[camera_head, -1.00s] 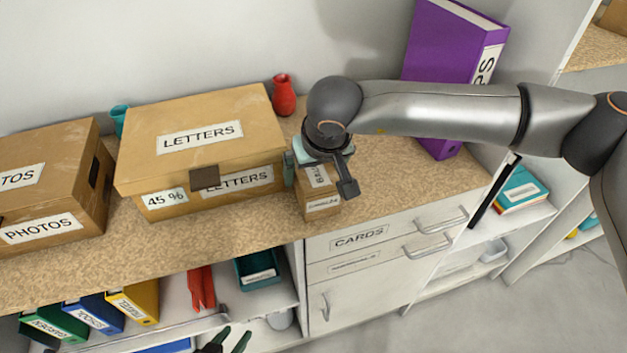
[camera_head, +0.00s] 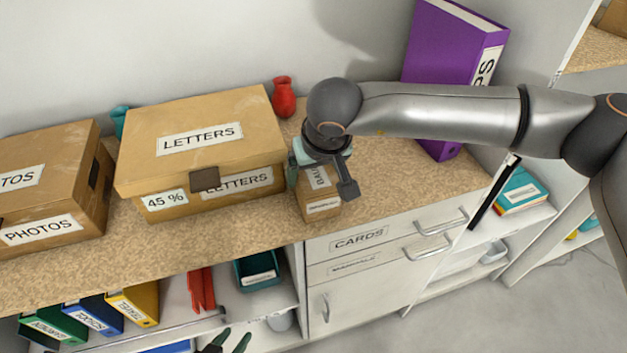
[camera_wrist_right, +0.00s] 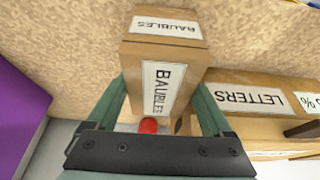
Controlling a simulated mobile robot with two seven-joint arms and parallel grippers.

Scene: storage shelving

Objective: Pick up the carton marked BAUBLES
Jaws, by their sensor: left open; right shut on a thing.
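The BAUBLES carton (camera_head: 320,206) is a small brown box on the speckled worktop, just right of the LETTERS box, partly hidden by my right gripper. In the right wrist view the BAUBLES carton (camera_wrist_right: 163,64) shows its label on two faces. My right gripper (camera_head: 321,176) reaches down over it; its green fingers (camera_wrist_right: 160,100) lie on either side of the carton and are shut on it. I cannot tell any gap between carton and worktop. My left gripper (camera_head: 228,342) is open and empty at the bottom edge of the head view, in front of the lower shelf.
The LETTERS box (camera_head: 212,139) stands close on the left, with the PHOTOS box (camera_head: 50,190) beyond it. A red vase (camera_head: 283,98) stands behind, a purple binder (camera_head: 446,65) at the back right. The worktop (camera_head: 400,192) right of the carton is clear.

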